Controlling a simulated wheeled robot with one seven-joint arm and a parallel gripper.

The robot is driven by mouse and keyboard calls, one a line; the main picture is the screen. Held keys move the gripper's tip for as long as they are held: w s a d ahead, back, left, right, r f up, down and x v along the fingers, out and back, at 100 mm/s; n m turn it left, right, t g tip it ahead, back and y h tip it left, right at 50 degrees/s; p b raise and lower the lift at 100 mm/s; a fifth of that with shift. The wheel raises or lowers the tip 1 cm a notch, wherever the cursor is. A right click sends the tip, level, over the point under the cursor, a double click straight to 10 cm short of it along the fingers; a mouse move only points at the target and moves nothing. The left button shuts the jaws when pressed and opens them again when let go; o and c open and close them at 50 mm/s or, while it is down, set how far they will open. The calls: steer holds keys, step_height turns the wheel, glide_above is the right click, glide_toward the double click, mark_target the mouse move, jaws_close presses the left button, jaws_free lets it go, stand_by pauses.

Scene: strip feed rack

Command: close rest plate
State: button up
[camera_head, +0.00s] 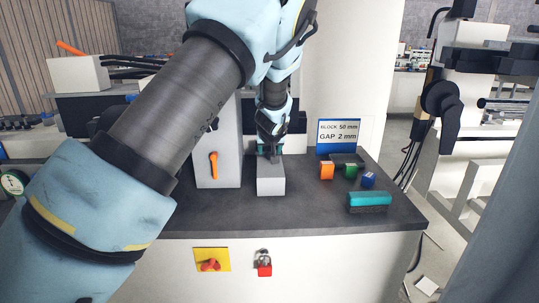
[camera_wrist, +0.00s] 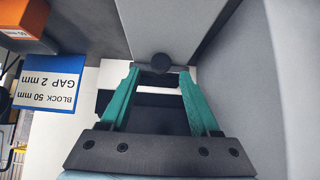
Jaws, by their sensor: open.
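My gripper (camera_head: 268,150) is open, with green fingers, and is at the far end of a light grey block (camera_head: 271,176) on the dark bench. I cannot tell whether the fingers touch the knob. Which surface is the rest plate, and any gap at it, cannot be made out.
A tall grey housing (camera_head: 225,140) with an orange lever (camera_head: 213,164) stands close left of the block. A blue-framed sign (camera_head: 338,134) reads block 50 mm, gap 2 mm. Orange (camera_head: 326,171), green and blue blocks and a teal-topped piece (camera_head: 369,199) lie to the right.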

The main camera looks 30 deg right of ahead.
steer(key=b+v, duration=0.1)
steer(key=v, duration=0.7)
steer(key=shift+b, duration=0.35)
